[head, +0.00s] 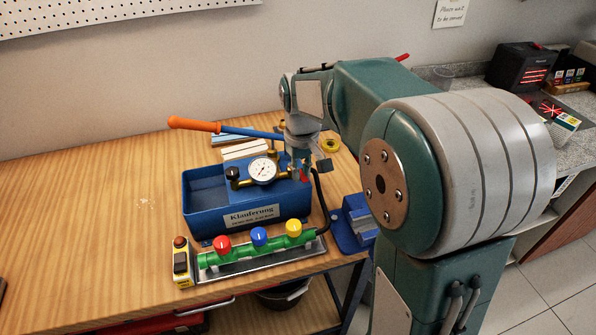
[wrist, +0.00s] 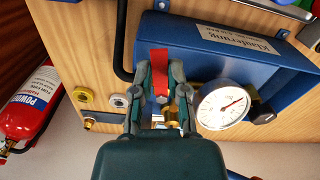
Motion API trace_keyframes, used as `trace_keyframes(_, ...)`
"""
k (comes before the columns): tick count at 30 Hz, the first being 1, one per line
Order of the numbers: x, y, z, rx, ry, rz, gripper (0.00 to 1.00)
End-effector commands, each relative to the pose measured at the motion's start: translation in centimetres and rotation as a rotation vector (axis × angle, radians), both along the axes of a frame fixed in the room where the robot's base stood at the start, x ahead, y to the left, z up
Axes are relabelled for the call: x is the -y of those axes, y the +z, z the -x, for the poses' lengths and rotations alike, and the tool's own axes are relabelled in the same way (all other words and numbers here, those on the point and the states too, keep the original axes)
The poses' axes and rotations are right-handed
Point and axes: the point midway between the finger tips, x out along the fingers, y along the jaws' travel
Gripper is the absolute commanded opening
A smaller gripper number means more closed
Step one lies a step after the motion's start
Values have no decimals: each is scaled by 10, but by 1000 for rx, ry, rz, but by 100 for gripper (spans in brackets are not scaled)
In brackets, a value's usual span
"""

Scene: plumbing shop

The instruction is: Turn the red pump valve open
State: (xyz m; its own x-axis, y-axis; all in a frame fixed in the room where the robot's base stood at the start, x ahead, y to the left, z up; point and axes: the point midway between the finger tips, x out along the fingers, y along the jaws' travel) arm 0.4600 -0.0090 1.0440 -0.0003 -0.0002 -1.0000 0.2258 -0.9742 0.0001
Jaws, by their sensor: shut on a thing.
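The red pump valve handle (wrist: 158,73) is a short flat red lever above a brass fitting (wrist: 172,112) on the blue test pump (wrist: 275,85). My gripper (wrist: 160,82) has its two fingers on either side of the lever and is shut on it. In the head view my gripper (head: 303,165) points down at the right side of the pump (head: 212,217), and only a bit of the red lever (head: 304,177) shows beneath it. The round white gauge (head: 262,170) is just left of the gripper; it also shows in the wrist view (wrist: 223,104).
The pump's orange-tipped handle (head: 195,125) reaches left over the wooden bench (head: 95,215). A green manifold with red, blue and yellow knobs (head: 258,248) lies in front. A black hose (head: 323,205) and a blue vise (head: 352,225) are at right. The bench's left is clear.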

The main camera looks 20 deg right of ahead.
Motion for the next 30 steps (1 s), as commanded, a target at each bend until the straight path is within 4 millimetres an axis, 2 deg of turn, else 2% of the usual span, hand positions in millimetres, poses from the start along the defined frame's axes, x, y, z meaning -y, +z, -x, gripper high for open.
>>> trace_keyframes(15, 21, -1, -11, -1, 485, -1, 0)
trace_keyframes(30, 34, -1, -29, -3, 955, -2, 0)
